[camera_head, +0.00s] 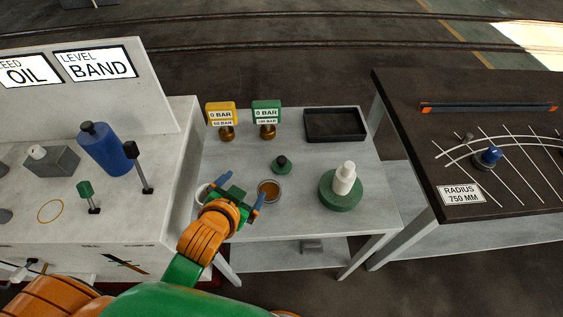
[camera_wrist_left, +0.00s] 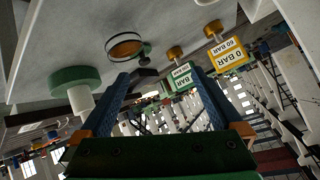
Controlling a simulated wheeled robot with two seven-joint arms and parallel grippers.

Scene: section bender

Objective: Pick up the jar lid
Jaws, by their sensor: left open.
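A small dark green round piece with a black knob, which looks like the jar lid (camera_head: 281,165), lies on the grey table behind an open jar. The open jar (camera_head: 269,189) holds something brown; it also shows in the left wrist view (camera_wrist_left: 125,46). The lid appears there as a small dark shape (camera_wrist_left: 144,59) beyond the jar. My left gripper (camera_head: 245,186) is open and empty above the table, left of the jar and nearer than the lid, apart from the lid. Its two blue fingers also show in the left wrist view (camera_wrist_left: 160,76). My right gripper is not in view.
A yellow gauge (camera_head: 220,115) and a green gauge (camera_head: 267,113) stand behind the lid. A black tray (camera_head: 335,138) lies at the back right. A white bottle (camera_head: 344,178) stands on a green disc (camera_head: 341,204) to the right. A white cabinet (camera_head: 177,150) borders the left.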

